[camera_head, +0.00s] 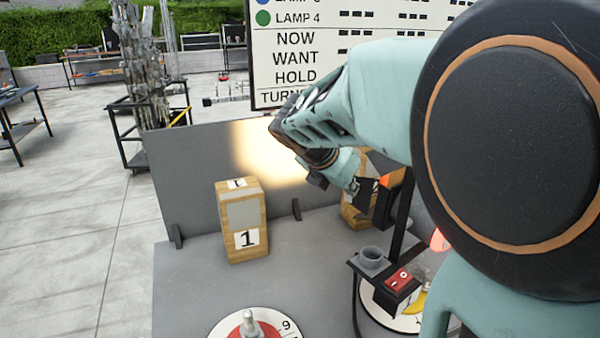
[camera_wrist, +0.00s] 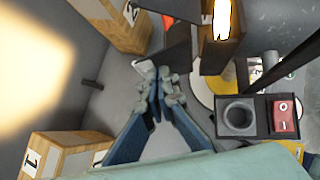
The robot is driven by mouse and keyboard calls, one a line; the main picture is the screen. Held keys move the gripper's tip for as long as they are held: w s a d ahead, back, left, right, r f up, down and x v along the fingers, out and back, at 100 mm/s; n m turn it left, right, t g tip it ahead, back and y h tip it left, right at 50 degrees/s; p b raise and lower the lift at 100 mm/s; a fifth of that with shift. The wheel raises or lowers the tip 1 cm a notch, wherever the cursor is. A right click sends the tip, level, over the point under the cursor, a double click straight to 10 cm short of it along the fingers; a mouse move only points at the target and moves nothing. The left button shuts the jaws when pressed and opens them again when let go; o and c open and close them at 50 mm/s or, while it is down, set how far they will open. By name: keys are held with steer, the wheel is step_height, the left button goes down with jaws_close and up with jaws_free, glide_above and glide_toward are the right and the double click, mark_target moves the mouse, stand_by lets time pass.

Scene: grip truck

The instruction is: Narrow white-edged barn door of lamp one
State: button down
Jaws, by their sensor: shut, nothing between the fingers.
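The lamp (camera_wrist: 222,38) shows at the top of the wrist view as a dark housing with a glowing opening; I cannot read its number. In the head view, my arm hides most of the lamp (camera_head: 398,190). My gripper (camera_wrist: 158,80) is shut and empty, its fingertips left of and below the lamp in the wrist view. In the head view, my gripper (camera_head: 354,187) is close to a dark flap; contact is unclear.
A wooden block marked 1 (camera_head: 243,222) stands before the grey panel (camera_head: 185,165), which carries a bright light patch. A second wooden block (camera_wrist: 112,27) is near the lamp. A red switch (camera_head: 399,279) and grey cup (camera_head: 371,257) sit on a bracket. A dial (camera_head: 235,327) stands in front.

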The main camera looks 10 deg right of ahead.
mark_target(357, 176)
steer(key=shift+w+d+r+p, duration=0.1)
steer(key=shift+w+d+p, duration=0.45)
steer(key=shift+w, duration=0.25)
steer(key=shift+w+d, duration=0.1)
steer(key=shift+d, duration=0.15)
steer(key=shift+w+d+p, duration=0.2)
steer(key=shift+d+p, duration=0.1)
steer(key=shift+d, duration=0.15)
steer(key=shift+w+d+p, duration=0.2)
steer(key=shift+d+p, duration=0.05)
steer(key=shift+d, duration=0.2)
steer(key=shift+w, duration=0.1)
steer(key=shift+w+a+p, duration=0.25)
steer(key=shift+w+p, duration=0.1)
steer(key=shift+w, duration=0.05)
steer(key=shift+r, duration=0.1)
